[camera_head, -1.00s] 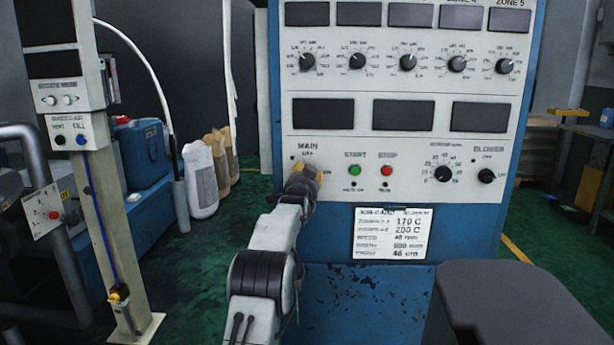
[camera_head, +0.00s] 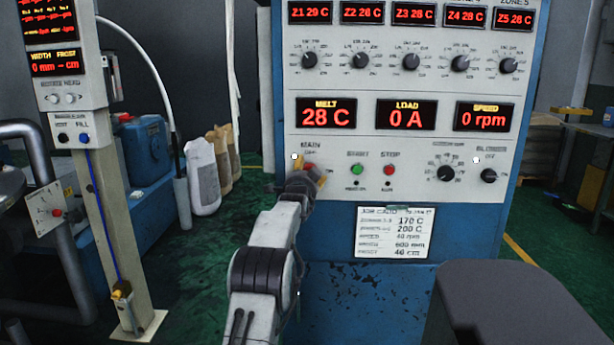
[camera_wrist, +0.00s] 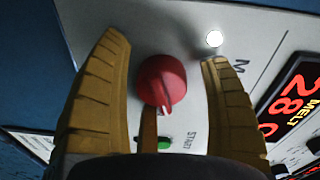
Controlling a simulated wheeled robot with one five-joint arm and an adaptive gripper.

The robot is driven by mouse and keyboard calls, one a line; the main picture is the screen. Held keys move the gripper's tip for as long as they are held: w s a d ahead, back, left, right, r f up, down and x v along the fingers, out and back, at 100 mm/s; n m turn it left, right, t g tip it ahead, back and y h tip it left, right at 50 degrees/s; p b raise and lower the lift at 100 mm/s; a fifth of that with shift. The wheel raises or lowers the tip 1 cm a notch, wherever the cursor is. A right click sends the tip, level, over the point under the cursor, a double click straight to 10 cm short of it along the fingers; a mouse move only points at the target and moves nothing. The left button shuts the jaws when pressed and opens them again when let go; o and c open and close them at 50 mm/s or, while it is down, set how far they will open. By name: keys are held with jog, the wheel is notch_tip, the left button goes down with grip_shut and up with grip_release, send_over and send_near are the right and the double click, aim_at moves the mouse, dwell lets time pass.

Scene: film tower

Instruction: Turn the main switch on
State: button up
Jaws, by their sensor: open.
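The main switch is a red rotary knob (camera_wrist: 162,82) on the white front of the control cabinet. In the wrist view it sits between the two yellow-brown fingers of my gripper (camera_wrist: 168,85), with visible gaps on both sides. In the head view the knob (camera_head: 309,168) shows only partly, behind my gripper (camera_head: 306,174), under the MAIN label. The main lamp (camera_head: 295,157) glows white; it also shows in the wrist view (camera_wrist: 214,39). The displays are lit: the melt display (camera_head: 326,115) reads 28 C and the speed display (camera_head: 485,116) 0 rpm.
A green start button (camera_head: 357,169) and red stop button (camera_head: 390,169) are right of the switch. The blower knob (camera_head: 488,176) is farther right. A control post (camera_head: 115,230) stands at left, with sacks (camera_head: 203,175) behind it. Green floor is open between post and cabinet.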

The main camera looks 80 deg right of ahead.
jog(key=shift+s+a, duration=0.1)
jog(key=shift+s, duration=0.05)
jog(key=shift+a, duration=0.1)
jog(key=shift+a+r, duration=0.1)
jog(key=shift+a, duration=0.1)
jog(key=a, duration=1.1)
jog(key=shift+a, duration=0.15)
jog(key=shift+r, duration=0.1)
dwell(0.4)
